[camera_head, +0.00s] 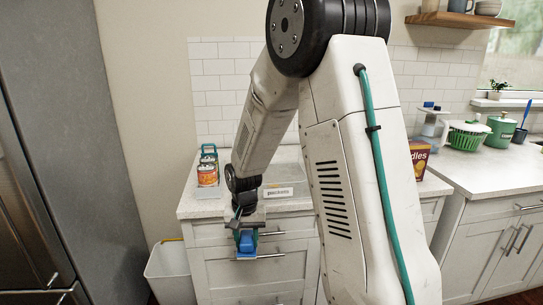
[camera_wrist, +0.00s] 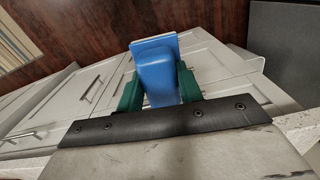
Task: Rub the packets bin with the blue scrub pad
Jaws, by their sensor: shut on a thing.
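My gripper (camera_head: 245,238) is in front of the drawers, just below the counter's front edge. Its green fingers are shut on the blue scrub pad (camera_head: 246,243). In the wrist view my gripper (camera_wrist: 159,82) has one green finger on each side of the blue scrub pad (camera_wrist: 156,68), which sticks out past them. A low grey bin with a white label (camera_head: 278,192), apparently the packets bin, sits on the counter to the right of and above my gripper. The label is too small to read surely, and my arm stands close to the bin's right side. The pad is apart from the bin.
Cans (camera_head: 207,174) stand on the counter left of the bin. A noodles box (camera_head: 419,160) is right of my arm. A green colander (camera_head: 468,138) and green pot (camera_head: 500,131) stand on the right counter. A white waste bin (camera_head: 170,274) is on the floor beside the fridge (camera_head: 55,130).

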